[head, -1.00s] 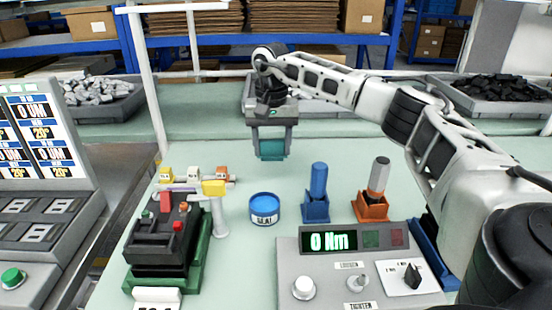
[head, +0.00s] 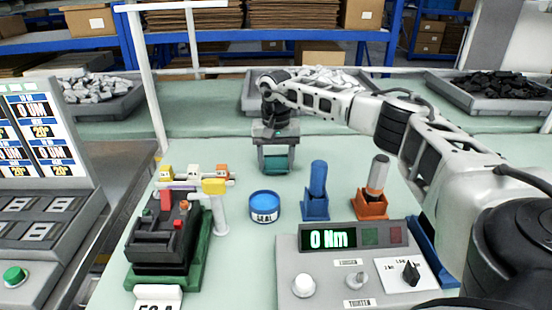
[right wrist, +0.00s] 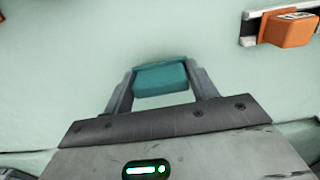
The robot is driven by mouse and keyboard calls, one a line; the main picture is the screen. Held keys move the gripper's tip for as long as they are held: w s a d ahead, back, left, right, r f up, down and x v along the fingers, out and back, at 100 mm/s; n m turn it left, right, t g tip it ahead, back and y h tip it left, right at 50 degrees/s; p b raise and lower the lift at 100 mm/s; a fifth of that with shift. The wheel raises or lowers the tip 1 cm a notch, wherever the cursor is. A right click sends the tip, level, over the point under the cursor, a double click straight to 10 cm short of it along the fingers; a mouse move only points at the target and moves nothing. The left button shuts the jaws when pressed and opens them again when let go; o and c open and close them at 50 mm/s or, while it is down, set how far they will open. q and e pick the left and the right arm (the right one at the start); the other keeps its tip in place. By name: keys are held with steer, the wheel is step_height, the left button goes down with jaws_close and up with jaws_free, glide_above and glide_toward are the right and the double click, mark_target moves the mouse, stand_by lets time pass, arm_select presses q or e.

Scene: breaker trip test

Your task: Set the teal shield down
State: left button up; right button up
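The teal shield (head: 276,162) is between the two fingers of my right gripper (head: 276,168), beyond the blue seal tin on the pale green table. In the right wrist view, the shield (right wrist: 161,78) spans the gap, with a finger of the right gripper (right wrist: 160,82) against each side. The fingers point down and the shield is at or close to the table top. I cannot tell whether it touches the table. My left gripper is not in view.
A blue seal tin (head: 265,206), a blue holder (head: 316,190) and an orange holder (head: 371,204) stand nearer. The breaker fixture (head: 165,240) is at left, the torque console (head: 355,265) in front. Grey bins of parts (head: 505,92) line the back. Table around the shield is clear.

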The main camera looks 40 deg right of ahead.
mark_target(276, 157)
steer(key=shift+o, duration=1.2)
step_height(276, 157, up, 12)
steer(key=shift+r, duration=0.2)
